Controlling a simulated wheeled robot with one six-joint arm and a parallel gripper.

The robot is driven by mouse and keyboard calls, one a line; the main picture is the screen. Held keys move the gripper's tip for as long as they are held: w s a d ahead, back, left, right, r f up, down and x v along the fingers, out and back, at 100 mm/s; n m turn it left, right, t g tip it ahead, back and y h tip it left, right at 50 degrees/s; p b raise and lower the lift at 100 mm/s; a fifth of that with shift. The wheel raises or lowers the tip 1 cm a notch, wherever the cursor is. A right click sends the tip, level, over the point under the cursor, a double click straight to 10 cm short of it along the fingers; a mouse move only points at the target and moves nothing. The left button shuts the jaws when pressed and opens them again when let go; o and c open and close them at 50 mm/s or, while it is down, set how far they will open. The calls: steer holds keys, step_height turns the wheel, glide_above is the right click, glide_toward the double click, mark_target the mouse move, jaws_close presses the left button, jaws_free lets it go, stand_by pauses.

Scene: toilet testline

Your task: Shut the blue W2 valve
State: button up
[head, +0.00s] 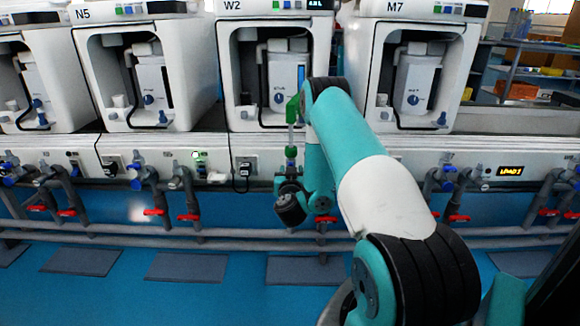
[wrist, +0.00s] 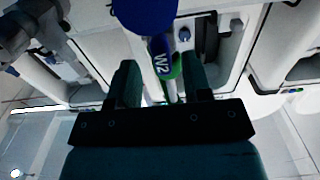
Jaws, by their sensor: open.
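The blue W2 valve shows close up in the wrist view, with a round blue end (wrist: 145,14) and a blue part (wrist: 160,60) labelled W2 in white. A green part lies right behind the label. My gripper (wrist: 160,82) is open, with one dark finger on each side of the blue label and a gap between. I cannot tell whether either finger touches it. In the head view my arm reaches to the pipes under the W2 machine (head: 272,25), and my fingers and the valve cannot be made out clearly there.
Neighbouring machines N5 (head: 127,18) and M7 (head: 423,15) flank it. Pipes with blue valves (head: 137,172) and red handles (head: 155,212) run along the front below the bench and crowd both sides. The blue floor (head: 200,300) in front is largely open.

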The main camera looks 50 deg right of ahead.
steer(key=shift+x, duration=0.95)
steer(key=shift+w+a, duration=0.1)
steer(key=shift+c, duration=0.3)
jaws_close()
steer(key=shift+r+m+p, duration=0.15)
steer(key=shift+m+p, duration=0.25)
steer(key=shift+p, duration=0.35)
steer(key=shift+m, duration=0.3)
steer(key=shift+o, duration=0.3)
jaws_free()
